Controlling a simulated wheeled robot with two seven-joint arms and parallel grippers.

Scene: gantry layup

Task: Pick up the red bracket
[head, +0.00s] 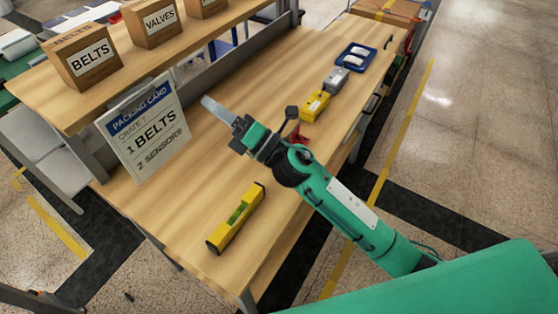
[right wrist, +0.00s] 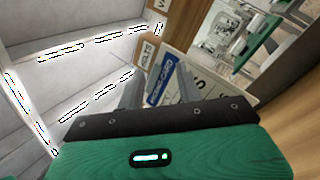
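The red bracket (head: 303,132) lies on the wooden bench in the head view, towards its right edge. My right arm passes in front of it and hides much of it, so its full shape cannot be told. My right gripper (head: 222,112) is above the bench, to the left of the bracket and apart from it, pointing towards the packing card. In the right wrist view its two fingers (right wrist: 158,85) stand apart with nothing between them. The bracket cannot be made out in the right wrist view. My left gripper is not in view.
A yellow level (head: 237,218) lies on the near bench. Beyond the bracket are a yellow device (head: 314,105), a grey device (head: 336,80) and a blue tray (head: 370,56). A packing card (head: 146,130) stands below a shelf with a BELTS box (head: 88,62) and a VALVES box (head: 153,22).

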